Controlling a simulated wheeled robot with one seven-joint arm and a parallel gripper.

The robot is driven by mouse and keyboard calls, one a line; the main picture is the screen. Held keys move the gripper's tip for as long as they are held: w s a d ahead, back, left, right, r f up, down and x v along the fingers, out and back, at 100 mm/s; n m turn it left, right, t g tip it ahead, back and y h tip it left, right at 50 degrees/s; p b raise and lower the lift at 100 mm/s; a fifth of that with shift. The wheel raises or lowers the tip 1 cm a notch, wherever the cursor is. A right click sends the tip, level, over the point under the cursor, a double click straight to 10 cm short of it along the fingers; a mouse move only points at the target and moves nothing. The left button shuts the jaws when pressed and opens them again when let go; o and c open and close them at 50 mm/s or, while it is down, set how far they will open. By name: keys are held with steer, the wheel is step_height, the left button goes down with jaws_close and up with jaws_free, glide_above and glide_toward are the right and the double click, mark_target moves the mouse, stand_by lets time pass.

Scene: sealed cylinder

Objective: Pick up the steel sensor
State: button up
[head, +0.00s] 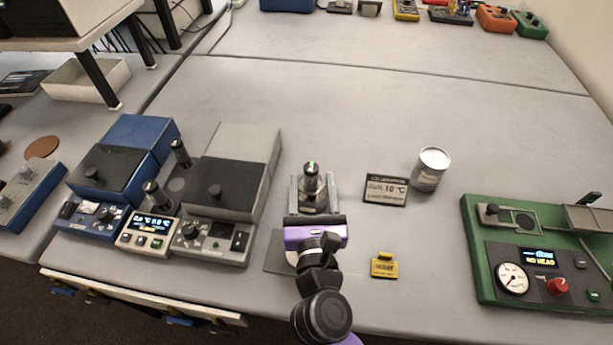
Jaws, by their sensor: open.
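The sensor's lower part is partly hidden by the gripper.
Grey and blue instrument boxes (236,150) with dark upright cylinders stand close on the left. A small sign (386,190), a pale can (431,168) and a yellow tag (384,266) are to the right. A green gauge unit (480,262) is far right.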

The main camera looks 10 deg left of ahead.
mark_target(310, 164)
steer(key=w, duration=0.4)
steer(key=w+a, duration=0.1)
steer(key=w, duration=0.1)
steer(key=shift+f, duration=0.2)
jaws_close()
